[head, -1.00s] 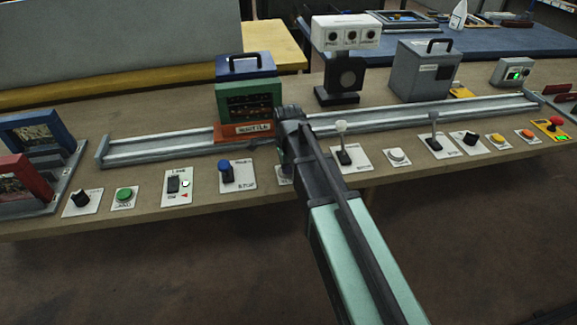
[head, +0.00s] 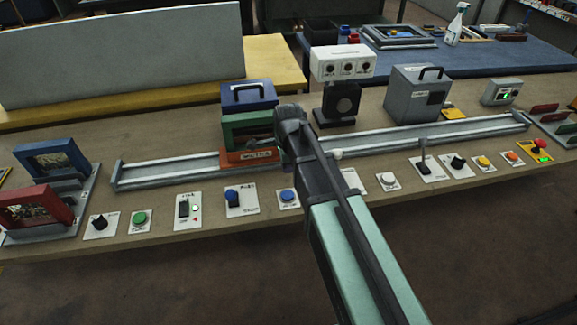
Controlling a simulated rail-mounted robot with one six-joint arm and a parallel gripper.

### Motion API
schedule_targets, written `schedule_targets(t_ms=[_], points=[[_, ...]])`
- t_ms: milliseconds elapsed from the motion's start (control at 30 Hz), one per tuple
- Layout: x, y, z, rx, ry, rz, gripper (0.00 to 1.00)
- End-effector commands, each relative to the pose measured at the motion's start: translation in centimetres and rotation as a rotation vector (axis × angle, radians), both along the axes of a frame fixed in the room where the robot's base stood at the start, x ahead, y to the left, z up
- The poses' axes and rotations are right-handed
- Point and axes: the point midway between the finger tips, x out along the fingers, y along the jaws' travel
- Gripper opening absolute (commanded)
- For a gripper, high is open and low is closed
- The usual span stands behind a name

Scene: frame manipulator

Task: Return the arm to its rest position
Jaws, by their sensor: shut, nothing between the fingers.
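My arm (head: 345,245), pale green with dark grey parts, reaches up from the lower right over the front of the bench. Its dark wrist (head: 292,125) is in front of the rail, just right of the green box. My gripper (head: 262,143) appears as a small grey shape pointing left from the wrist, across the front of the green box. It looks shut and empty. I cannot tell whether it touches the box. The wrist hides part of the rail.
The blue-topped green box (head: 247,122) sits on an orange base at the long rail (head: 440,133). A white three-dial unit (head: 342,63) and a grey case (head: 420,92) stand behind it. Switches and buttons, including a blue button (head: 288,196), line the front edge. Framed panels (head: 50,160) stand left.

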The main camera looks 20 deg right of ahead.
Motion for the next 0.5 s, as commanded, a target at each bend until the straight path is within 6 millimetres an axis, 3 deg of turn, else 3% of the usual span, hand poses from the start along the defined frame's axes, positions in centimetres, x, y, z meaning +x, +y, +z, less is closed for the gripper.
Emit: schedule_targets(t_ms=[33, 100, 500], points=[[0.02, 0.00, 1.58, 0.000, 0.000, 0.000, 0.00], [0.03, 0.01, 1.94, 0.000, 0.000, 0.000, 0.00], [0.07, 0.01, 1.70, 0.000, -0.001, 0.000, 0.00]])
